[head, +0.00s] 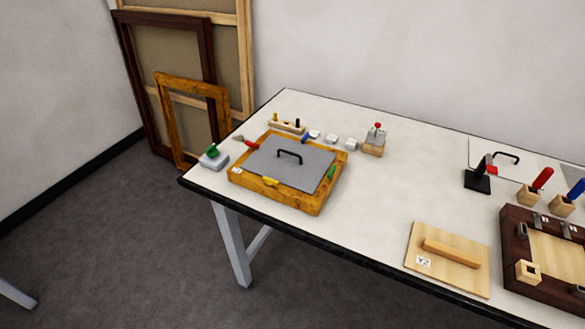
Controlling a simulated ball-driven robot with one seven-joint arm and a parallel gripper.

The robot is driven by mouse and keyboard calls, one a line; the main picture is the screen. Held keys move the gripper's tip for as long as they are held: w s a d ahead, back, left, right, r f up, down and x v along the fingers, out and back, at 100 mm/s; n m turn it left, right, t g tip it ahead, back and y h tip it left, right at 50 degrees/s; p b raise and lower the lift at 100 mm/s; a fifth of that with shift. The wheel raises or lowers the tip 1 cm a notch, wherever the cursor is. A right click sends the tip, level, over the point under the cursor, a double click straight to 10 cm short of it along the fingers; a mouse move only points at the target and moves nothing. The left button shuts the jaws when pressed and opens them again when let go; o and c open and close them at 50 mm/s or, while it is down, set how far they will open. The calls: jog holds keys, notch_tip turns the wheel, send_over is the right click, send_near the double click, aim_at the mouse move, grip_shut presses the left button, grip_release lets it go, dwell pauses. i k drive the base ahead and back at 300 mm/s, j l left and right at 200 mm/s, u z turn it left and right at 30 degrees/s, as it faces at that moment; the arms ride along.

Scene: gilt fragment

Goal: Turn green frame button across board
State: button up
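A golden wooden frame (315,203) lies flat near the left end of the white table. A grey board (300,174) with a black handle (289,156) fills it. The green frame button (332,173) sits on the frame's right rail. It looks lengthwise along the rail, beside the board's edge, but it is too small to be certain. A yellow button (270,182) is on the front rail, a red one (251,146) at the left rail, and a blue one (306,137) at the back rail. My gripper is not in view.
A green-knobbed block (213,158) stands left of the frame. A red-knobbed tool (375,140) and small white pieces stand behind it. A handled wooden panel (457,262) and dark frame (512,232) lie to the right. The table between is clear.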

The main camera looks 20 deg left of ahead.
aim_at(334, 168)
jog(key=u, duration=0.75)
jog(key=k+l+u, duration=0.1)
jog(key=k+l, duration=0.15)
jog(key=i+l, duration=0.6)
jog(key=i, duration=0.15)
